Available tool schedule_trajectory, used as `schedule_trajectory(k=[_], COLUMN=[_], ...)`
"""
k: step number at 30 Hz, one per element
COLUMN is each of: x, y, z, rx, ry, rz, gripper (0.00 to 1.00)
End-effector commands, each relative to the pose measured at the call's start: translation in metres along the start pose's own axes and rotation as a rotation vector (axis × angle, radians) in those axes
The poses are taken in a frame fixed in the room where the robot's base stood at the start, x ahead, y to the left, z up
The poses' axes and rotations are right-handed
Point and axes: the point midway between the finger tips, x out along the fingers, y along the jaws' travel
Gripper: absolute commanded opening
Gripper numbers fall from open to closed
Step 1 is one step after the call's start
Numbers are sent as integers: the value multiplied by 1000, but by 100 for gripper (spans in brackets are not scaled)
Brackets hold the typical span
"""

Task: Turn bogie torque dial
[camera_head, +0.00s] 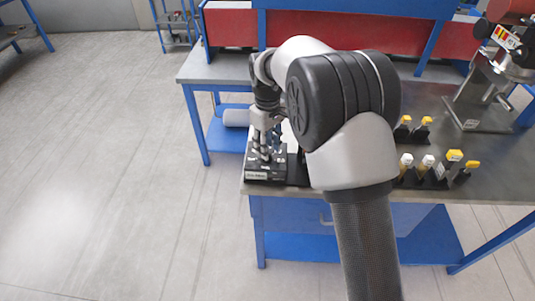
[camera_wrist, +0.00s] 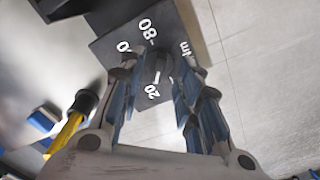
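The torque dial is a dark block with white scale marks, "80", "20" and "Nm" among them, in the wrist view (camera_wrist: 112,45). A dark knob (camera_wrist: 156,66) stands at its middle. My gripper (camera_wrist: 155,72) is over the dial with one finger on each side of the knob. The fingers are apart, with gaps showing beside the knob; I see no clear contact. In the head view my gripper (camera_head: 266,150) points down at the dial block (camera_head: 262,176) at the table's near left corner. The knob is hidden there by the fingers.
Several yellow- and white-topped tools (camera_head: 427,163) stand in black holders to the right on the table (camera_head: 490,185). A metal stand (camera_head: 478,98) is at the far right. A yellow-shafted tool (camera_wrist: 70,125) lies left of my gripper in the wrist view. Floor left of the table is clear.

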Motion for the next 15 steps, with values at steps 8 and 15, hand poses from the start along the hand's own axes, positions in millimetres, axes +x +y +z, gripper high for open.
schedule_trajectory(k=[8, 15], x=[24, 24], y=[0, 0], z=[0, 0], rx=[0, 0], ry=[0, 0], rz=[0, 0], gripper=[32, 32])
